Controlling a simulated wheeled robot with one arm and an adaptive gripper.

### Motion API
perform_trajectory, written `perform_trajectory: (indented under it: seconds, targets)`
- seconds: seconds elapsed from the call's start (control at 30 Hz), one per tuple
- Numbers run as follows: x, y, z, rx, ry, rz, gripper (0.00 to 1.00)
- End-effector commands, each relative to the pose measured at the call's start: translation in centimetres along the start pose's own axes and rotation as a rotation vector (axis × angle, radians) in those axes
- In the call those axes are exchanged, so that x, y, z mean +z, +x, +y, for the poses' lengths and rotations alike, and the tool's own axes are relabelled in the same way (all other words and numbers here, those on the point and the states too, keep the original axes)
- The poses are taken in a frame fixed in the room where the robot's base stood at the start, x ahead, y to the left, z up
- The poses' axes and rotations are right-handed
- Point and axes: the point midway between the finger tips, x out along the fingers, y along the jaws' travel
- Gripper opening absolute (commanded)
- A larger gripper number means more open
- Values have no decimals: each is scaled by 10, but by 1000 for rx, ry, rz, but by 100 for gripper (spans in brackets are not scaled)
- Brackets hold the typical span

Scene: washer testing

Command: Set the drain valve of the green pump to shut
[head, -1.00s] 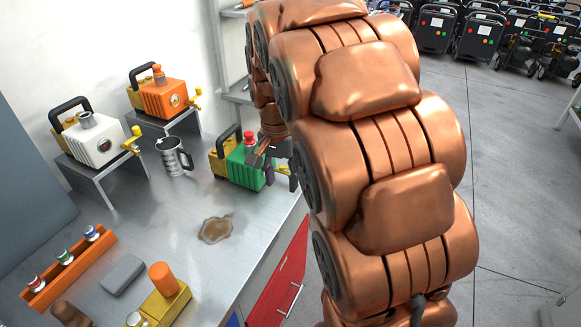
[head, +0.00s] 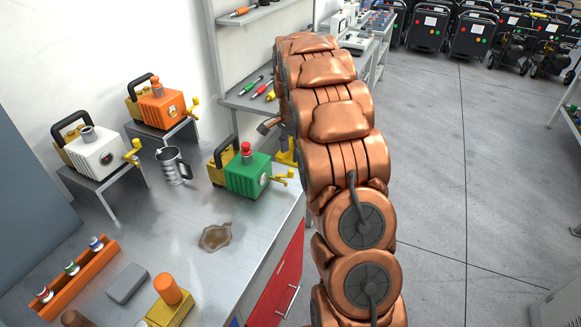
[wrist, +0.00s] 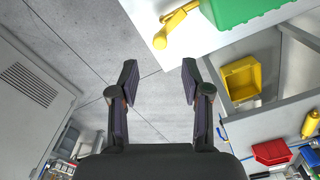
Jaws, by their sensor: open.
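The green pump (head: 247,176) stands on the metal bench, with a red knob on top and a black handle behind. Its yellow drain valve (head: 282,178) sticks out from its right end near the bench edge. In the wrist view the green body (wrist: 238,10) and the yellow valve (wrist: 176,27) show at the top, with a lever on the valve; I cannot tell its setting. My gripper (wrist: 160,82) is open and empty, with bare floor between its fingers. The valve lies ahead of the fingers, apart from them. In the head view my arm mostly hides the gripper.
A white pump (head: 92,150) and an orange pump (head: 158,104) stand on risers. A metal jug (head: 173,165) and a brown spill (head: 215,236) are on the bench. A yellow bin (wrist: 240,80) shows beside my right finger.

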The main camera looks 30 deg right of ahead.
Motion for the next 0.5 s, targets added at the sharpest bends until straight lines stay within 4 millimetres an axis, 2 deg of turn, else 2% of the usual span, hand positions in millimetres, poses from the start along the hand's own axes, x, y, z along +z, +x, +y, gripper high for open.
perform_trajectory:
  seconds: [0.17,0.5]
  targets:
    - [0,13,1,4,1,-3,48]
    - [0,60,1,4,1,-3,48]
